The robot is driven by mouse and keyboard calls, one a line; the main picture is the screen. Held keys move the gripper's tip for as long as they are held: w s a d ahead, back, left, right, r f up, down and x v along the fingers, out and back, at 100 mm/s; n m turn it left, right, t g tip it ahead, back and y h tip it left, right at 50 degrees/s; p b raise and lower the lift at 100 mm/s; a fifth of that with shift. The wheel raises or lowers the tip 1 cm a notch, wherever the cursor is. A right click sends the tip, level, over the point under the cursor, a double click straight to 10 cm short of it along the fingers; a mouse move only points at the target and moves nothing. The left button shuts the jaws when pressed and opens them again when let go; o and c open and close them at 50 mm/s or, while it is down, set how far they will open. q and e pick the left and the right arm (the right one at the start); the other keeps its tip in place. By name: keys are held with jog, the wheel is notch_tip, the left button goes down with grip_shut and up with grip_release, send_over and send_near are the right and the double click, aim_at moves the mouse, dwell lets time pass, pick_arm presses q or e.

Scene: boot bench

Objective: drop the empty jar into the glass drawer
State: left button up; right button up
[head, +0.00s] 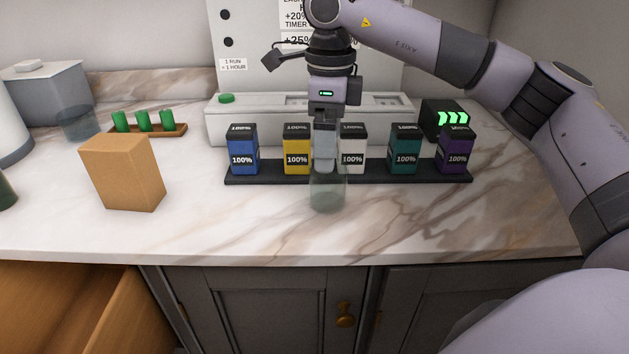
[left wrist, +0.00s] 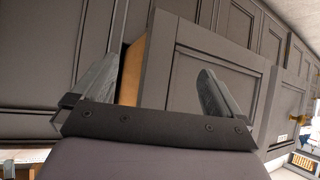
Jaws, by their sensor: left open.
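A clear greenish glass jar (head: 327,192) is upright at the front of the counter in the head view and looks empty. My right gripper (head: 325,165) points down at the jar's top, its fingers overlapping the upper part. The fingers are seen edge-on, so whether they grip the jar is unclear. I cannot tell whether the jar touches the counter. An open wooden drawer (head: 110,315) shows at the lower left; its contents are not visible. My left gripper (left wrist: 155,78) is open and empty in the left wrist view, with the grey front of a pulled-out drawer (left wrist: 185,80) beyond its fingers.
A black rack (head: 335,176) with several coloured boxes stands behind the jar. A brown carton (head: 122,172) stands at the left, before a wooden tray (head: 150,131) of green items. The marble counter (head: 220,225) is clear between carton and jar. Closed cabinet doors (head: 270,315) are below.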

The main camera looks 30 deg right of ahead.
aim_at(328, 181)
jog(key=shift+d+f+p, duration=0.15)
jog(key=shift+f+p, duration=0.15)
jog(key=shift+f, duration=3.3)
jog(key=c, duration=1.2)
